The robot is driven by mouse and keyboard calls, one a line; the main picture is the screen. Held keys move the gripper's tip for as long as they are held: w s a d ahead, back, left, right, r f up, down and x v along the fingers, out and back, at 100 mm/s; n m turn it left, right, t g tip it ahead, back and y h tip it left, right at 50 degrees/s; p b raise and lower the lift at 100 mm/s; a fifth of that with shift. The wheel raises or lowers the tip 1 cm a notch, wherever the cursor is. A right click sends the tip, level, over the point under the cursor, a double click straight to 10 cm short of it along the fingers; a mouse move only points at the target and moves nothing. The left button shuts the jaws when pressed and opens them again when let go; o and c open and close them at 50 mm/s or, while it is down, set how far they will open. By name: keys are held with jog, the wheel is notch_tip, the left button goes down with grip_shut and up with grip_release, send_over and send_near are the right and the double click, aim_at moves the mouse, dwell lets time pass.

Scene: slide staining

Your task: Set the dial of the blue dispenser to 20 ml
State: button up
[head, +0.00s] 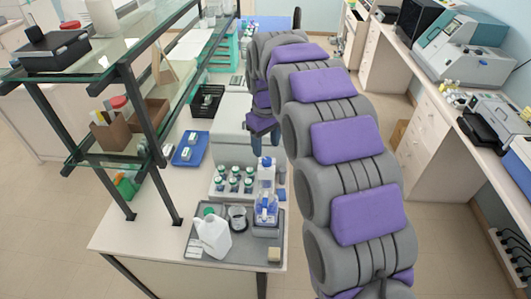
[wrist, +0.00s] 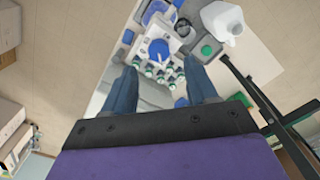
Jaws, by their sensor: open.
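My gripper (head: 265,143) hangs above and behind the dispenser in the head view, fingers down. In the wrist view my gripper (wrist: 161,68) is open and empty, its two blue fingers wide apart. It appears clear of the dispenser.
A rack of several capped bottles (head: 234,182) is behind. A dark-framed glass shelf (head: 137,135) rises at left. The floor to the right is clear.

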aim_at(266, 159)
notch_tip(266, 159, up, 12)
jog(key=shift+p, duration=0.4)
jog(key=shift+f, duration=0.15)
jog(key=s+d+f+m+b, duration=0.2)
jog(key=s+d+f+b, duration=0.3)
jog(key=s, duration=0.3)
jog(key=s+d+f+m+b, duration=0.2)
jog(key=s+d+f+b, duration=0.15)
jog(key=s+d, duration=0.35)
jog(key=s+d+f+m+g+b, duration=0.1)
jog(key=s+d+f+m+b, duration=0.1)
jog(key=s+f, duration=0.7)
jog(key=s+d+f+m+b, duration=0.2)
jog(key=s+f+b, duration=0.2)
jog(key=s+f, duration=0.5)
jog(key=s, duration=0.7)
jog(key=shift+d+f+m+g, duration=0.3)
jog(key=shift+d+f+g, duration=0.05)
jog(key=shift+f+g, duration=0.05)
jog(key=shift+w, duration=0.1)
